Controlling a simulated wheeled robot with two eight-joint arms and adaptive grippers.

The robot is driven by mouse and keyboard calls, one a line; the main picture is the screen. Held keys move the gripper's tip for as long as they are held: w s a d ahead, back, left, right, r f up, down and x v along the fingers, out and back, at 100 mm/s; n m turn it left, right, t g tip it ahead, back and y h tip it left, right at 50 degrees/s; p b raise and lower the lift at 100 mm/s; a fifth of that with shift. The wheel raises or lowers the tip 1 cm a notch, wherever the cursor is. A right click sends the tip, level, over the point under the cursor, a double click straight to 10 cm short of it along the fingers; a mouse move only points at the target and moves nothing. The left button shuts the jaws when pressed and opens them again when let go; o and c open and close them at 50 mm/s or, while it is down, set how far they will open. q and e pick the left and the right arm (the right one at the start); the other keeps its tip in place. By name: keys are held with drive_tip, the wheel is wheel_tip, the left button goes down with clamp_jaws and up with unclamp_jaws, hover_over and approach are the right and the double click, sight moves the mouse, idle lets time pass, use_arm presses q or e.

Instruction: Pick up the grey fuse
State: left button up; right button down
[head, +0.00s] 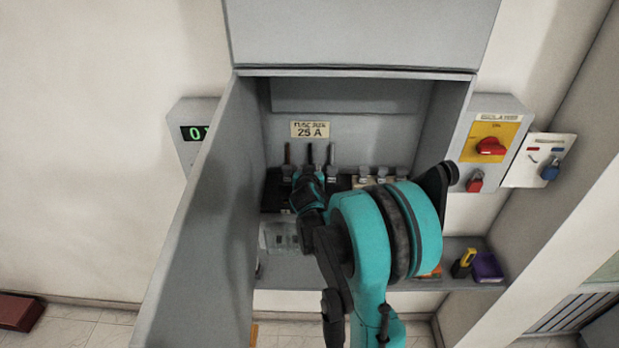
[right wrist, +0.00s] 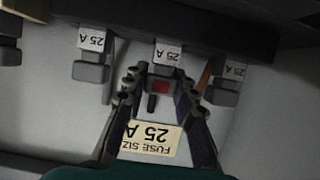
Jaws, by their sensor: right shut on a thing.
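My right gripper (head: 307,188) reaches into the open grey cabinet, over the row of fuses. In the right wrist view its fingers (right wrist: 160,88) are shut on the middle grey fuse (right wrist: 165,70), one finger on each side. This fuse has a white "25 A" label and a small red square shows between the fingers. It appears upright in the row; whether it is still seated I cannot tell. In the head view the gripper mostly hides it. Other grey fuses stand on either side, at left (right wrist: 91,70) and right (right wrist: 224,92). My left gripper is not in view.
The cabinet door (head: 200,220) stands open at left. A "FUSE SIZE 25 A" plate (head: 310,129) is on the back wall. An isolator box with a red switch (head: 490,147) is at right. A purple box (head: 487,267) and a yellow-black item (head: 463,263) lie on the shelf.

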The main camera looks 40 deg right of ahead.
drive_tip(key=shift+r, duration=0.1)
wheel_tip(320, 180, up, 22)
drive_tip(key=p, duration=0.4)
drive_tip(key=shift+r+p, duration=0.2)
drive_tip(key=shift+p, duration=0.2)
